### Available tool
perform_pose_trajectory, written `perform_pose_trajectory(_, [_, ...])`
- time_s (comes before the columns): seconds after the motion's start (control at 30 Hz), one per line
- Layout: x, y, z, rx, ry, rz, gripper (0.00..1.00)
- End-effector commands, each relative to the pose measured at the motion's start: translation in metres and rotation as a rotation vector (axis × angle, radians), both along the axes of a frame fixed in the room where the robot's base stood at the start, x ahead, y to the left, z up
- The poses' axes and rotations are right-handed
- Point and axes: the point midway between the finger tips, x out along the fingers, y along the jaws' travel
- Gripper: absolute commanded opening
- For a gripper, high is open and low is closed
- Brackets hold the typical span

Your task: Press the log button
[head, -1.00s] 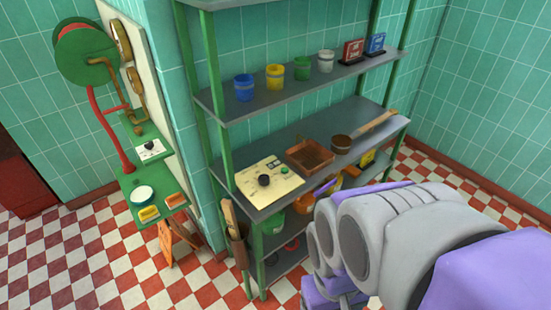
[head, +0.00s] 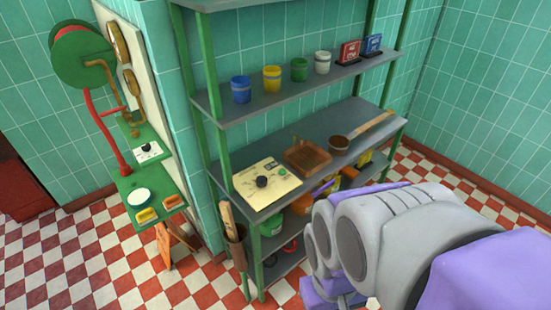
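A cream control panel (head: 268,197) lies on the middle shelf of the green-framed rack. It carries a black knob (head: 262,181) and a small green button (head: 282,171) near its far right corner. I cannot read any label, so I cannot tell for certain which control is the log button. My grey and purple arm fills the lower right, in front of the lower shelf and apart from the panel in the picture. The gripper itself cannot be made out; the arm's links may hide it.
On the same shelf are a brown tray (head: 308,158) and a long-handled pan (head: 339,142). Several coloured cups stand on the shelf above. At left, a green wall station (head: 128,184) holds another knob plate (head: 148,152). The checkered floor at lower left is largely clear.

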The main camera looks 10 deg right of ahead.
Motion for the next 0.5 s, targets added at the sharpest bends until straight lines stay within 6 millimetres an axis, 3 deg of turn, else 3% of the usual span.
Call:
perform_pose_trajectory(0.2, [0.0000, 0.0000, 0.0000, 0.000, 0.000, 0.000, 0.00])
perform_pose_trajectory(0.5, [0.0000, 0.0000, 0.0000, 0.000, 0.000, 0.000, 0.00])
